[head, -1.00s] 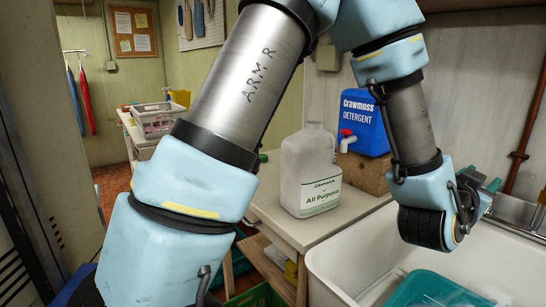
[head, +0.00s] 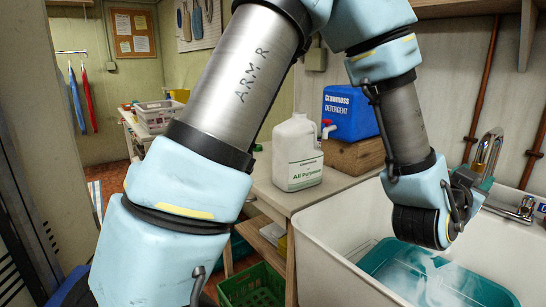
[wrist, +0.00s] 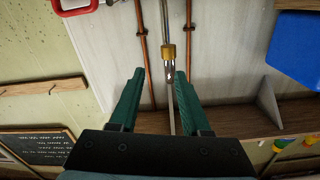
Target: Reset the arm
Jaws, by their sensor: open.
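My arm reaches across the head view, bent, with its wrist over the white sink. My gripper (wrist: 158,102) shows in the wrist view as two dark green fingers, spread apart with nothing between them. In the head view only a bit of green shows behind the dark wrist end, and the fingertips are hidden. The wrist view looks toward a wall with copper pipes (wrist: 142,40) and a brass fitting (wrist: 168,52) beyond the fingers.
The white sink (head: 320,262) holds a teal basin (head: 375,258) with water. A faucet (head: 518,208) stands right of my wrist. A green crate (head: 252,287) sits below.

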